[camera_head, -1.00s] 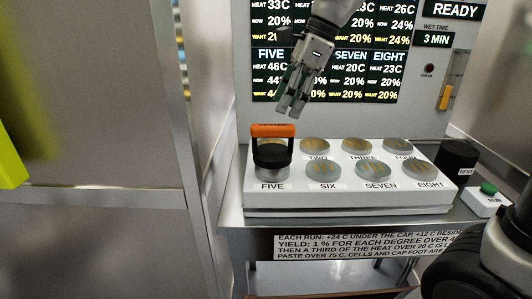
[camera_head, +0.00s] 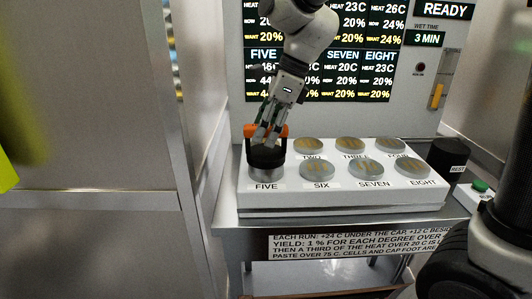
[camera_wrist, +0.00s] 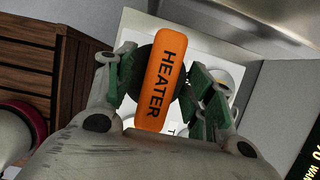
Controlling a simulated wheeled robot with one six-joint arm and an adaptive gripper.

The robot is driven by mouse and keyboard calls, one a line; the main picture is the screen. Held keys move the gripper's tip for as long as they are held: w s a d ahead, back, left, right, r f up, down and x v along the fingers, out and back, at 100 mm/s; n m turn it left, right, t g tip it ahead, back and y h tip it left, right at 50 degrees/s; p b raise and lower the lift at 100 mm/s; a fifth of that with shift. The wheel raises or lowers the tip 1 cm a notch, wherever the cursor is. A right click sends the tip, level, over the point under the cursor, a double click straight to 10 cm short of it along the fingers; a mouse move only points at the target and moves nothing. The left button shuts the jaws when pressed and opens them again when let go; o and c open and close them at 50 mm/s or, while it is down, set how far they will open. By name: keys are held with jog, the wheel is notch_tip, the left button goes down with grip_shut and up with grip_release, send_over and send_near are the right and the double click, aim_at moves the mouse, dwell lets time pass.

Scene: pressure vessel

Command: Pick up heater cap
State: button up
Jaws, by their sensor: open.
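The heater cap (camera_head: 266,158) is a black cap with an orange top handle, and it sits over cell FIVE at the front left of the white cell block. The word HEATER shows on its orange handle (camera_wrist: 160,78) in the wrist view. My gripper (camera_head: 264,138) is at the handle, coming down from above. In the wrist view its green-padded fingers (camera_wrist: 163,82) stand open, one on each side of the handle. I cannot tell whether a finger touches it. The fingers hide part of the handle in the head view.
The white cell block (camera_head: 330,196) has several round cells, labelled TWO to EIGHT where visible. A black REST post (camera_head: 449,158) and a green button (camera_head: 480,186) stand to its right. A display panel (camera_head: 345,60) is behind. A grey wall panel (camera_head: 90,120) closes off the left.

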jog(key=shift+f, duration=0.3)
dwell(0.4)
grip_shut()
